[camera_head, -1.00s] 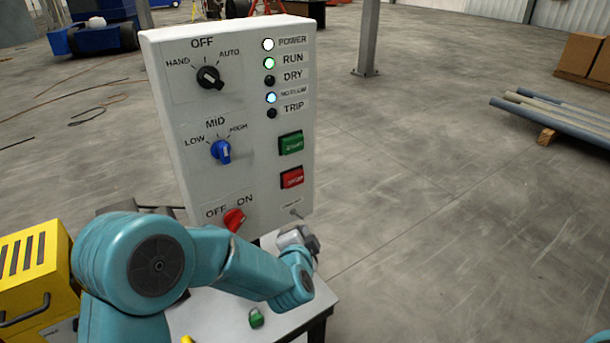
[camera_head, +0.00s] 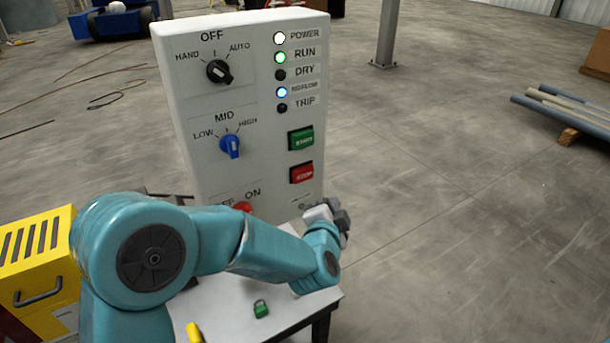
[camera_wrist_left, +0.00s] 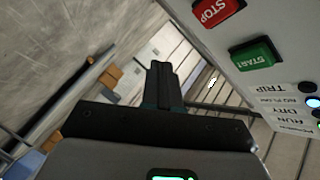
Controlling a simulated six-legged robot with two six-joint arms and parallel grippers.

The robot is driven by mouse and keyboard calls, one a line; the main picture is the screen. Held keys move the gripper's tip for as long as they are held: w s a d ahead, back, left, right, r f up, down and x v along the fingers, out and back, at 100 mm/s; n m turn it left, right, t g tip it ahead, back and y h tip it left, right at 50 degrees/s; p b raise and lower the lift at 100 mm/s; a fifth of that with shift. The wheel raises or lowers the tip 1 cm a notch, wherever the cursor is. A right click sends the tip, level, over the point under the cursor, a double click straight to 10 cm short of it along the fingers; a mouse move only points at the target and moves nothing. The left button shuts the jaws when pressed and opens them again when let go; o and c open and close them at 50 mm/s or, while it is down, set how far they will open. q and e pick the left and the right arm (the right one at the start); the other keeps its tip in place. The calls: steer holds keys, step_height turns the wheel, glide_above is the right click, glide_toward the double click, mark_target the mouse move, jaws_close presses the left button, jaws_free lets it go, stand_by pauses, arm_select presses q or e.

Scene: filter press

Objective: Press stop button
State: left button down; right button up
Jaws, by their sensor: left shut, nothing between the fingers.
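The red stop button (camera_head: 302,173) is on the right side of the white control panel (camera_head: 250,185), just below the green start button (camera_head: 301,138). My left gripper (camera_head: 338,214) is shut and empty, below and to the right of the stop button and apart from it. In the left wrist view the shut fingers (camera_wrist_left: 162,85) point past the panel's side. The stop button (camera_wrist_left: 217,10) shows there at the top edge, with the start button (camera_wrist_left: 256,55) below it. My right gripper is out of view.
The panel also has a black knob (camera_head: 219,72), a blue knob (camera_head: 230,146), a red knob partly hidden by my arm, and indicator lamps. A small table (camera_head: 220,318) below bears a green padlock (camera_head: 261,308). A yellow box (camera_head: 38,260) stands left.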

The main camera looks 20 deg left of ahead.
mark_target(310, 175)
arm_select(q)
steer(key=shift+a, duration=0.1)
steer(key=w+a, duration=0.5)
steer(key=a, duration=0.1)
steer(key=shift+w+a+b, duration=0.25)
steer(key=shift+a+b, duration=0.1)
steer(key=shift+w, duration=0.1)
stand_by(1.8)
steer(key=shift+w+a, duration=0.2)
steer(key=shift+a, duration=0.1)
steer(key=shift+w+a, duration=0.35)
steer(key=shift+a, duration=0.15)
stand_by(0.9)
steer(key=shift+s+d, duration=0.65)
steer(key=shift+d, duration=0.15)
steer(key=shift+d, duration=0.1)
